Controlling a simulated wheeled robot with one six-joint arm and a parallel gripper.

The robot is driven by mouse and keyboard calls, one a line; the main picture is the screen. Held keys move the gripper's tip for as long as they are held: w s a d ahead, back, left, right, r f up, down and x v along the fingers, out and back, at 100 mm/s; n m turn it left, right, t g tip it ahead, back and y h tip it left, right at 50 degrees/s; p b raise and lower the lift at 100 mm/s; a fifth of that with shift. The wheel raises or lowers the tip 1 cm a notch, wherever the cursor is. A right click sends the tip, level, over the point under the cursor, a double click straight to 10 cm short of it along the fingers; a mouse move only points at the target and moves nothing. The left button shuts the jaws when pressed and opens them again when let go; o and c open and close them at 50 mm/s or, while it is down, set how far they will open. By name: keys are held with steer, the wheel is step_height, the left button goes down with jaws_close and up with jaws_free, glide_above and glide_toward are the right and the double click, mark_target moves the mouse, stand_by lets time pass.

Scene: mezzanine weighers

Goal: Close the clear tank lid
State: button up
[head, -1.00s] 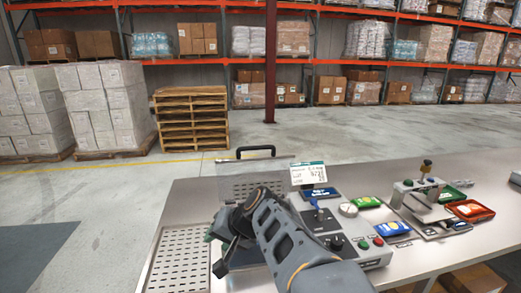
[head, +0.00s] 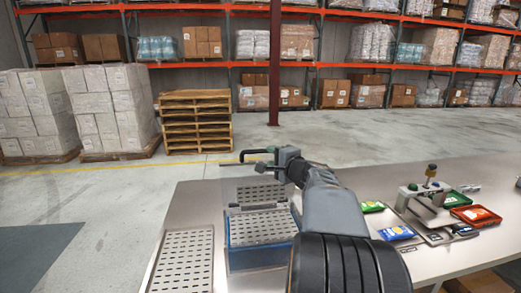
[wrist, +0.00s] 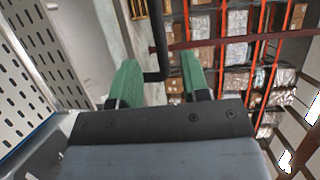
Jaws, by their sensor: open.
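The clear tank lid (head: 231,188) stands raised at the back of the blue tank (head: 258,258), its black handle (head: 248,153) uppermost. The lid is see-through, so its edges are hard to make out. A perforated metal rack shows in the tank. My gripper (head: 268,165) is at the handle, reaching in from the right. In the wrist view, the black handle (wrist: 157,45) runs between the open green fingers of my gripper (wrist: 160,78); I cannot tell whether it touches either finger. My arm hides the tank's right side.
A perforated drain plate (head: 182,258) lies left of the tank. Right of my arm are green (head: 373,206) and blue (head: 397,232) packets, a metal weighing fixture (head: 425,203) and a red tray (head: 475,214). Pallets of white boxes (head: 108,108) stand far behind.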

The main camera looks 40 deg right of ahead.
mark_target(262, 152)
steer(key=w, duration=0.2)
steer(key=w+p, duration=0.1)
steer(key=w, duration=0.4)
steer(key=shift+w+d+f+p, duration=0.15)
steer(key=shift+d+f+p, duration=0.05)
steer(key=shift+f+p, duration=0.1)
jaws_close()
steer(key=shift+r, duration=0.1)
